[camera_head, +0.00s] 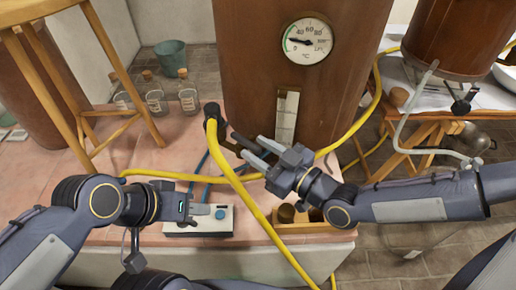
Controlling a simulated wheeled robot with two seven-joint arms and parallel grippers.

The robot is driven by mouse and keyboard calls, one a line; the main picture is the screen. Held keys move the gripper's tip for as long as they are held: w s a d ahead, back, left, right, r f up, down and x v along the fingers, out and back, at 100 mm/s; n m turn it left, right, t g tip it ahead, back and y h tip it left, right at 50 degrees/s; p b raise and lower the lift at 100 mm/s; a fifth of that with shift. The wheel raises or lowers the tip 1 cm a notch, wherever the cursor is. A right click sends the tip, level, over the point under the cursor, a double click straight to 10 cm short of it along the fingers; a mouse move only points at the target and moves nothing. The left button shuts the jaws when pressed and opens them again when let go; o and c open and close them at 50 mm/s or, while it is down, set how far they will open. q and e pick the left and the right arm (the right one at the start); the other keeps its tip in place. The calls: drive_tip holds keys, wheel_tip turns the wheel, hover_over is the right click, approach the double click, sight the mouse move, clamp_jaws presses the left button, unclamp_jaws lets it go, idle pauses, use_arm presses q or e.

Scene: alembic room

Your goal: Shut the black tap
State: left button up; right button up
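The black tap (212,112) sits low on the left side of the large copper-brown vessel (240,60), with a yellow hose running down from it. A dark bar, seemingly its handle (228,143), reaches right from the tap toward my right gripper (250,148). That gripper's two grey fingers are apart, pointing left, and the bar's end appears near or between them; contact cannot be told. My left gripper (205,208) is lower left, over a white box with a blue knob (220,214); its finger gap is not clear.
A round dial (307,41) is on the vessel. A wooden stool (95,85) and glass bottles (155,98) stand at left. The yellow hose (245,195) crosses the front. A wooden tray (290,227) lies below my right arm. Another copper vessel (450,40) stands at right.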

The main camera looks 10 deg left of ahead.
drive_tip(key=shift+w+a, duration=0.15)
drive_tip(key=shift+a, duration=0.2)
clamp_jaws()
drive_tip(key=shift+w+d+r+n+g+y+p, duration=0.15)
drive_tip(key=shift+n+g+y+p, duration=0.2)
drive_tip(key=shift+g, duration=0.35)
drive_tip(key=shift+w+n+g, duration=0.1)
drive_tip(key=shift+n+g, duration=0.25)
drive_tip(key=shift+g, duration=0.05)
unclamp_jaws()
